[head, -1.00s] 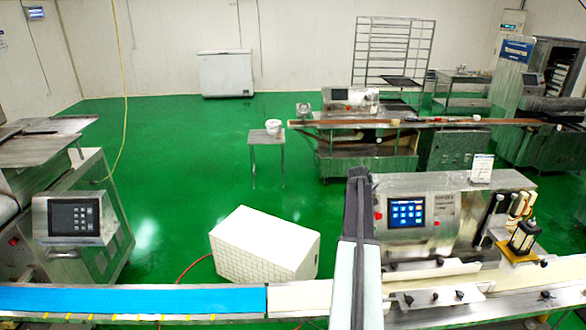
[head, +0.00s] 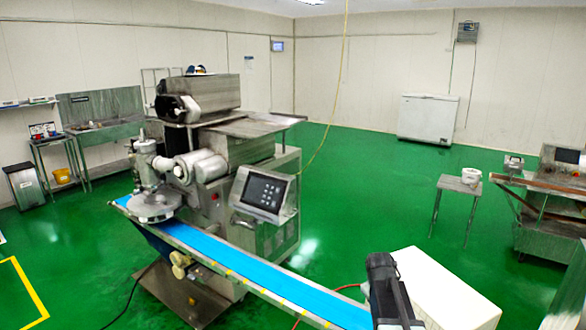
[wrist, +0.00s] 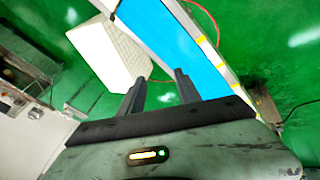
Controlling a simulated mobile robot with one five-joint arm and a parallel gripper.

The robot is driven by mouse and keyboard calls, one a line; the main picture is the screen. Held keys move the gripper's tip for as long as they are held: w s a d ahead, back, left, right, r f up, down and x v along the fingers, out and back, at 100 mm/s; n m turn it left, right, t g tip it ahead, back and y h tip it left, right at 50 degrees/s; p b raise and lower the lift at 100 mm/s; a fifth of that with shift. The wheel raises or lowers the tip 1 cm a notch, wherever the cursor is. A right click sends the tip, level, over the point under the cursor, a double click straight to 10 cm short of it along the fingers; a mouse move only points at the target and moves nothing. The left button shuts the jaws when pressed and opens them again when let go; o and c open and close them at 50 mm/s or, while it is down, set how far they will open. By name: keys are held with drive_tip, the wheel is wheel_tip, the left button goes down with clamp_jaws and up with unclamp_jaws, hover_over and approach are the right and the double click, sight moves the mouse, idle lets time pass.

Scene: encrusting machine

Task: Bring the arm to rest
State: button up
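My arm (head: 388,290) shows at the bottom right of the head view, in front of the white box; its gripper end is not seen there. In the wrist view my gripper (wrist: 162,78) has its two dark fingers apart with nothing between them. It is above the floor, near the white box (wrist: 108,52) and the blue conveyor belt (wrist: 180,45). No held object shows.
The encrusting machine (head: 215,150) with its blue belt (head: 265,275) fills the left middle of the head view. The white box (head: 440,290) stands on the floor beside the belt's end. A small table (head: 459,185) stands at right. Green floor (head: 365,195) lies clear beyond.

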drive_tip(key=s+a+f+g+y+b, duration=0.25)
drive_tip(key=s+a+f, duration=0.35)
drive_tip(key=s+a, duration=0.45)
drive_tip(key=s+a+m+g, duration=0.2)
drive_tip(key=s+a+m, duration=0.2)
drive_tip(key=s, duration=0.4)
drive_tip(key=shift+s+f, duration=0.1)
